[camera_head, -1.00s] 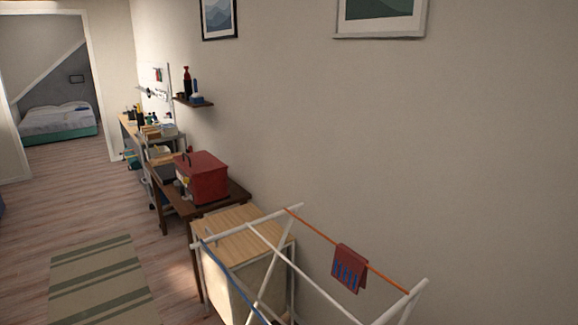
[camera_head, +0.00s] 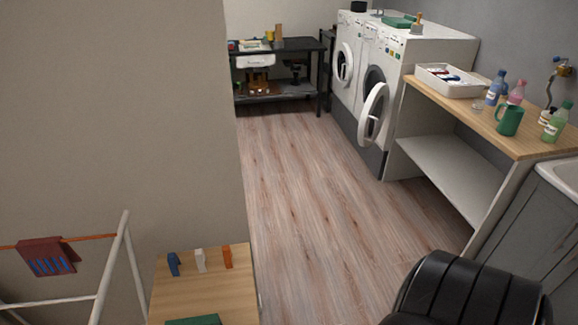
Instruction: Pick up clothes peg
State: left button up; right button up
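Three small upright pieces that look like clothes pegs stand in a row on a light wooden top (camera_head: 195,290) at the lower left. One is a blue peg (camera_head: 173,264), one is a white peg (camera_head: 200,260) and one is an orange peg (camera_head: 227,257). They stand apart from each other, near the top's far edge. Neither of my grippers is in view.
Left of the wooden top stands a white drying rack (camera_head: 112,260) with a dark red cloth (camera_head: 47,256). Washing machines (camera_head: 400,60) have open doors. The wood floor (camera_head: 310,190) between is clear.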

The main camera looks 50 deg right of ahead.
aim_at(228, 255)
jog(key=z, duration=0.9)
jog(key=k+j, duration=0.1)
jog(key=j, duration=0.45)
jog(key=k+j+u, duration=0.15)
jog(key=j, duration=0.4)
jog(key=k+j, duration=0.1)
jog(key=j, duration=0.5)
